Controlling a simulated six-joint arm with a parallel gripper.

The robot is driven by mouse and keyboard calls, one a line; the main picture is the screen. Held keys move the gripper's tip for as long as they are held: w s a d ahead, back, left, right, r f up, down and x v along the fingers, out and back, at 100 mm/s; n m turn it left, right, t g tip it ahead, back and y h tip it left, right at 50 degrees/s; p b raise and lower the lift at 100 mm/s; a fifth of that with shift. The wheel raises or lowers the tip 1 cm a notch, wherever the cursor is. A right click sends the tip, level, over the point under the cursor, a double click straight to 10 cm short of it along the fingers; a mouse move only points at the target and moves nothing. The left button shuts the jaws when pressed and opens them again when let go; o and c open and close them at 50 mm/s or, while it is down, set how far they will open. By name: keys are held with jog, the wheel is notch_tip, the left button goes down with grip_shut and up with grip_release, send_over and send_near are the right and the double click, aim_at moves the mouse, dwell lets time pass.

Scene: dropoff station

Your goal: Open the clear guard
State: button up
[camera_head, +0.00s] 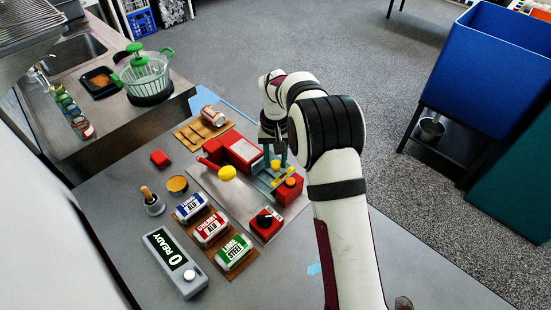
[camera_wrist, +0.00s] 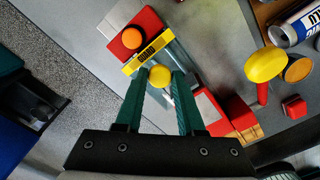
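The clear guard (camera_wrist: 172,52) is a see-through bluish panel with a yellow strip (camera_wrist: 148,55) lettered GUARD. In the wrist view it lies just beyond my fingertips, beside a red box with an orange button (camera_wrist: 132,38). A round yellow knob (camera_wrist: 159,76) shows between the tips of my gripper (camera_wrist: 159,80). The green fingers stand apart with slim gaps beside the knob; contact is not clear. In the head view my gripper (camera_head: 273,150) points down over the guard (camera_head: 270,180), next to the red button box (camera_head: 289,192). My arm partly covers this area.
A red press-like machine (camera_head: 238,150) with a yellow-knobbed lever (camera_head: 227,173) stands left of my gripper. A red box with a black dial (camera_head: 264,222), labelled cans (camera_head: 211,227) and a READY display box (camera_head: 175,263) are nearer.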

grip_shut()
dwell(1.0)
